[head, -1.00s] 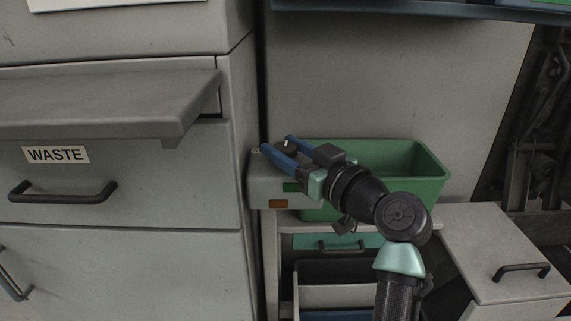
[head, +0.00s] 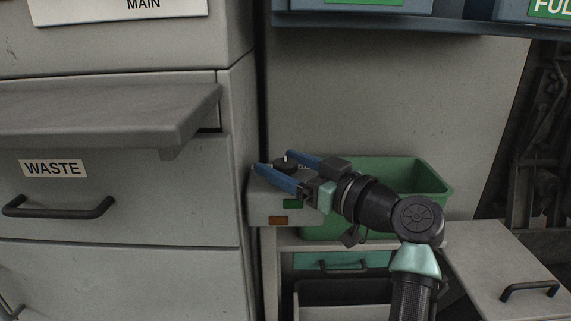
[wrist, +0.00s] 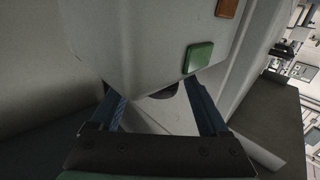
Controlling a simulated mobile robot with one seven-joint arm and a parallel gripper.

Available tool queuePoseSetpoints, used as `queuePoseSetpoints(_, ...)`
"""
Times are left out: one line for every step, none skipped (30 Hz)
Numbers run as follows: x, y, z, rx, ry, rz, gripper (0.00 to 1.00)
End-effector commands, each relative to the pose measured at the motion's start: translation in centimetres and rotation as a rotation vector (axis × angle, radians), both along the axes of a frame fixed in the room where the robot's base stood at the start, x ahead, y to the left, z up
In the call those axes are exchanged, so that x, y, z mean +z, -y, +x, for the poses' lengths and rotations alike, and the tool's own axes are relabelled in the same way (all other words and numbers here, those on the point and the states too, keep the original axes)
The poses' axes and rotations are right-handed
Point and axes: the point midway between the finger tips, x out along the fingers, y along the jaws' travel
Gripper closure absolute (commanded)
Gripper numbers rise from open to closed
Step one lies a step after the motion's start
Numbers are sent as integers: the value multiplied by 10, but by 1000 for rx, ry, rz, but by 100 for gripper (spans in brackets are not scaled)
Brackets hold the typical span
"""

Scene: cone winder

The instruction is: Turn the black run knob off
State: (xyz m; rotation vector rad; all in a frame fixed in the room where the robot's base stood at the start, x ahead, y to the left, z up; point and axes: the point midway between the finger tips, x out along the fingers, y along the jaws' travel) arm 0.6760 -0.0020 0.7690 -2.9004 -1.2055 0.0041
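The black run knob (head: 286,165), with a white mark on top, sits on the light grey control box (head: 262,205) at centre in the head view. My gripper (head: 273,160) has its two blue fingers spread, one on each side of the knob. I see a gap around the knob; contact is not clear. In the wrist view my gripper (wrist: 162,104) is also open, with the box (wrist: 150,40) above and between the fingers. A dark curved piece (wrist: 165,93) between the fingers looks like part of the knob; most of it is hidden.
A green button (head: 292,203) and an orange button (head: 278,220) are on the box front. A green bin (head: 425,178) stands just behind and right of my gripper. A grey ledge (head: 100,115) over the WASTE drawer (head: 150,200) juts out at the left.

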Motion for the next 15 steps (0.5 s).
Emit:
queuePoseSetpoints(0,0,0,-1,0,0,18)
queuePoseSetpoints(0,0,0,-1,1,0,18)
queuePoseSetpoints(0,0,0,-1,1,0,18)
queuePoseSetpoints(0,0,0,-1,1,0,18)
queuePoseSetpoints(0,0,0,-1,1,0,18)
queuePoseSetpoints(0,0,0,-2,1,0,18)
queuePoseSetpoints(1,0,0,-2,1,0,18)
queuePoseSetpoints(1,1,0,-2,2,1,18)
queuePoseSetpoints(1,2,-1,-2,2,1,18)
queuePoseSetpoints(1,3,-2,-3,2,1,18)
queuePoseSetpoints(2,5,-3,-3,2,1,18)
queuePoseSetpoints(2,8,-6,-4,1,1,18)
queuePoseSetpoints(2,11,-9,-5,1,2,18)
queuePoseSetpoints(3,15,-12,-6,2,2,18)
queuePoseSetpoints(4,19,-17,-5,1,1,18)
